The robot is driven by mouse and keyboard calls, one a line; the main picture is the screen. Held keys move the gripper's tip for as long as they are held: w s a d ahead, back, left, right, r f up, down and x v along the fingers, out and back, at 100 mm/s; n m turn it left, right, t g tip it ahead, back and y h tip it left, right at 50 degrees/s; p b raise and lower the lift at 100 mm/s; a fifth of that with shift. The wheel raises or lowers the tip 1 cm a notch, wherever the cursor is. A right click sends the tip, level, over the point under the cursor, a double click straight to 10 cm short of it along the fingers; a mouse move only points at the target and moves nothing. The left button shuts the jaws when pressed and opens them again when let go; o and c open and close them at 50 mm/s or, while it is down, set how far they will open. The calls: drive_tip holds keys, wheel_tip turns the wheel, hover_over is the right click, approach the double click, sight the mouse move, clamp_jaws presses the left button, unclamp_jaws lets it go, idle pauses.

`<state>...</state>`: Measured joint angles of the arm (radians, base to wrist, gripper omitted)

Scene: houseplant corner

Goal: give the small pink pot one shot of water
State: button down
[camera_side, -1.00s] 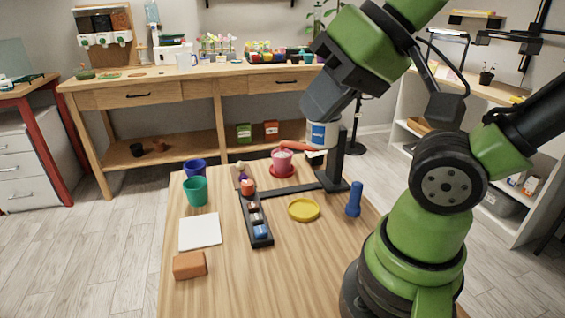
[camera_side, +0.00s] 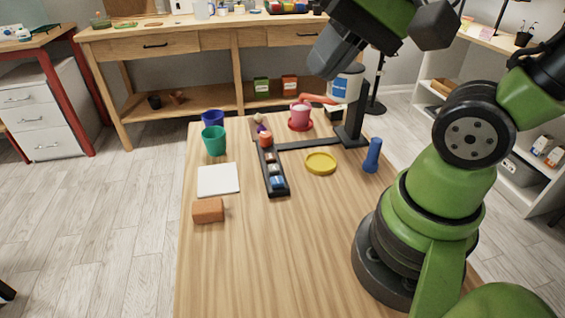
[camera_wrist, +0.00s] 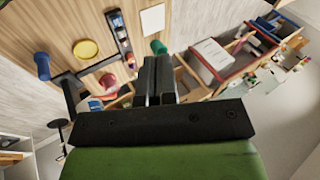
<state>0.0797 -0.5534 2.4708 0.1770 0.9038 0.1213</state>
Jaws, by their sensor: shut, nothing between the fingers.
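The small pink pot (camera_side: 300,112) stands upright on a red saucer (camera_side: 300,125) at the far side of the table. Just right of it, a water dispenser with a white, blue-labelled tank (camera_side: 346,86) is held on a black stand (camera_side: 352,128). A red lever (camera_side: 318,99) sticks out from it to the left, above the pot's right side. My gripper (camera_side: 322,68) is shut and empty, up and left of the tank in the side view, above the lever's height. In the wrist view its closed fingers (camera_wrist: 156,72) point at the table, and the pot (camera_wrist: 108,82) shows left of them.
Green (camera_side: 214,140) and blue (camera_side: 212,117) cups, a white square (camera_side: 218,180) and a brown block (camera_side: 208,210) are left. The front table is clear.

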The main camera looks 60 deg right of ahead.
drive_tip(key=w+d+f+m+g+y, duration=0.1)
drive_tip(key=w+f+m+g+y, duration=0.15)
drive_tip(key=w+f+m, duration=0.75)
drive_tip(key=m+t+y, duration=0.2)
drive_tip(key=m+t, duration=0.1)
drive_tip(key=m, duration=1.4)
hover_over(278, 177)
drive_tip(key=shift+g, duration=0.25)
drive_tip(key=shift+f, duration=2.95)
drive_tip(key=shift+f, duration=4.4)
drive_tip(key=shift+f, duration=0.1)
drive_tip(key=shift+f, duration=0.3)
